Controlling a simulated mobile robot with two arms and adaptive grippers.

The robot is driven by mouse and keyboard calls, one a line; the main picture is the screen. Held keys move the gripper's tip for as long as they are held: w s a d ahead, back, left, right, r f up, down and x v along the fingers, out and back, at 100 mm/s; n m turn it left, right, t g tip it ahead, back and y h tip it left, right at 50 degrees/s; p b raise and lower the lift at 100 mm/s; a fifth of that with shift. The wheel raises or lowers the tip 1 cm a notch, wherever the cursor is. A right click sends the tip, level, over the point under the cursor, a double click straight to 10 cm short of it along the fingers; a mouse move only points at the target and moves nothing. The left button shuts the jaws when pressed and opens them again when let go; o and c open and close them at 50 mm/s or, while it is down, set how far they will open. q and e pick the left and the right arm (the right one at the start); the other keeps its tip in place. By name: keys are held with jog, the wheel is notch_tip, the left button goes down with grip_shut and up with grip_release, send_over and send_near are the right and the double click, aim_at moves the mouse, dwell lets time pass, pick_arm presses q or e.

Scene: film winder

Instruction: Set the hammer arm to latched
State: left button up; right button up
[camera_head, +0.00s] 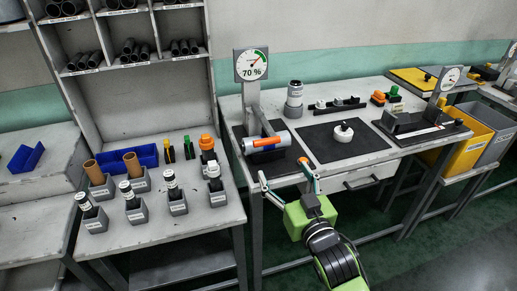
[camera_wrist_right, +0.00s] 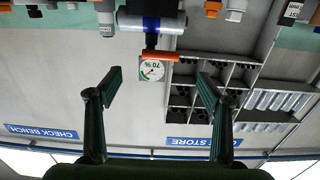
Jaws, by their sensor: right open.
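A film winder stands on the bench in the head view, with a grey post and a 70 % dial (camera_head: 251,65). A white and blue roll (camera_head: 252,145) with orange parts lies across it, and a dark slanting bar (camera_head: 265,124) reaches down to it. I cannot tell for sure which part is the hammer arm or whether it is latched. In the upside-down right wrist view are the roll (camera_wrist_right: 150,22), an orange bar (camera_wrist_right: 162,56) and the dial (camera_wrist_right: 152,70). My right gripper (camera_head: 283,172) is open and empty, in front of the winder, apart from it. My left gripper is out of view.
A black mat (camera_head: 320,150) with a white knob (camera_head: 343,132) lies right of the winder. A grey canister (camera_head: 294,100) stands behind. The left table holds several labelled holders and a blue tray (camera_head: 112,160). A drawer (camera_head: 362,178) is under the bench.

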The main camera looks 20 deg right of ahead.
aim_at(268, 142)
jog(key=w, duration=0.4)
jog(key=w+p, duration=0.1)
jog(key=w, duration=0.3)
jog(key=w+r, duration=0.1)
jog(key=w, duration=0.4)
jog(key=shift+a+r+p, duration=0.1)
jog(key=shift+a+p, duration=0.25)
jog(key=shift+w, duration=0.4)
